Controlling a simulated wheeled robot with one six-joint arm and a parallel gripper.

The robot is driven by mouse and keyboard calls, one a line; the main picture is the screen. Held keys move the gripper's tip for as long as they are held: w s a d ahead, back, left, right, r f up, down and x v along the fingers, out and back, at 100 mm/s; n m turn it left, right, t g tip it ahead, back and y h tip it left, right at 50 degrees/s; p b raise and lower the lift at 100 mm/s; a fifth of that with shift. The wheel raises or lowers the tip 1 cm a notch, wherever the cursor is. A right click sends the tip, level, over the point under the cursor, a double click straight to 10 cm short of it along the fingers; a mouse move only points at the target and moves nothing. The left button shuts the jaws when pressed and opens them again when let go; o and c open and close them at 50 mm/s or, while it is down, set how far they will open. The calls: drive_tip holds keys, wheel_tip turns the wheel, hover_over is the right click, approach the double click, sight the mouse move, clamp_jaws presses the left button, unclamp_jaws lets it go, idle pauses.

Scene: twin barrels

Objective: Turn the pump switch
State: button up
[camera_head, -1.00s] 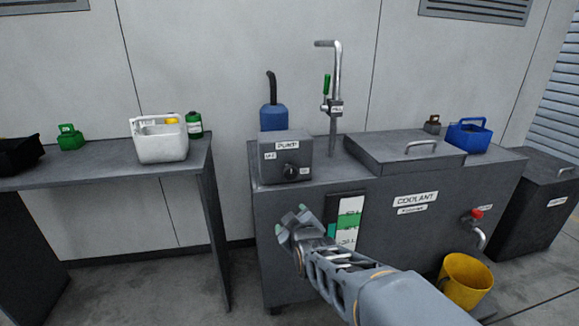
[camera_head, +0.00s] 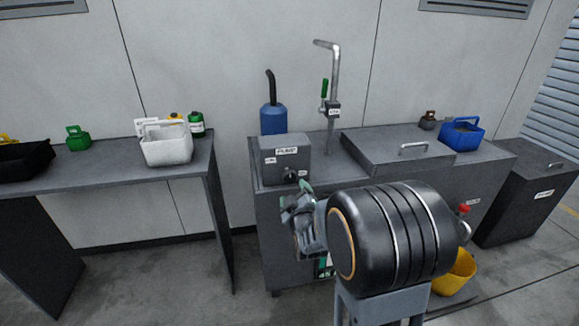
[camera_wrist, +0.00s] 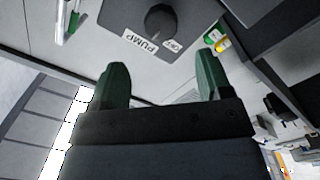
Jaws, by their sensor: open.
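The pump switch is a round dark knob (camera_wrist: 161,20) on the grey pump box (camera_head: 272,159). In the wrist view a PUMP label and an OFF label sit beside the knob. In the head view the knob (camera_head: 290,175) shows on the box's front, partly crowded by my gripper. My gripper (camera_head: 295,195) is just below and in front of the box. In the wrist view its two green-tipped fingers (camera_wrist: 160,85) are apart with nothing between them, and the knob lies beyond them. I see no contact with the knob.
A yellow bucket (camera_head: 459,272) stands below right. A white basket (camera_head: 168,149) sits on the left table.

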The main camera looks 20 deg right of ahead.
sight(290, 178)
drive_tip(key=x, duration=0.9)
drive_tip(key=shift+w+f, duration=0.15)
drive_tip(key=shift+w, duration=0.2)
drive_tip(key=shift+c, duration=0.5)
drive_tip(key=c, duration=0.8)
drive_tip(key=shift+b, duration=0.3)
drive_tip(key=shift+c, duration=0.2)
